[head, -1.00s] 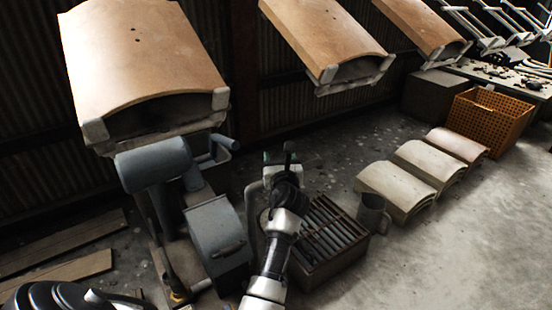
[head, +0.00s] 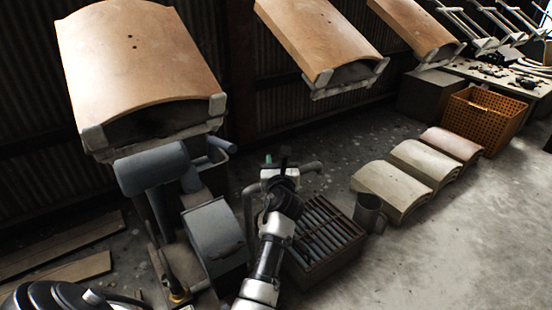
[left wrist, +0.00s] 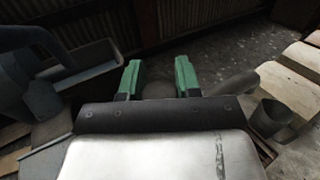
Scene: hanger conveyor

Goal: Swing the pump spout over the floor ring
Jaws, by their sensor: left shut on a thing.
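The pump spout is a grey pipe. In the head view its bend (head: 249,192) rises left of my left gripper, and its free end (head: 311,167) sticks out to the right. My left gripper (head: 279,160), with green fingertips, is shut on the pipe between these parts. In the left wrist view the green fingers (left wrist: 158,82) stand either side of a grey, round part, and the pipe (left wrist: 234,84) runs on to the right. My arm hides the lower pump. I cannot make out the floor ring clearly. My right gripper is not in view.
A slatted crate (head: 325,240) stands right of my arm, with a grey mug (head: 368,211) beside it. Curved tiles (head: 391,188) lie further right. A blue-grey machine (head: 214,238) stands close on the left. An orange basket (head: 487,119) is at the back right. The right floor is clear.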

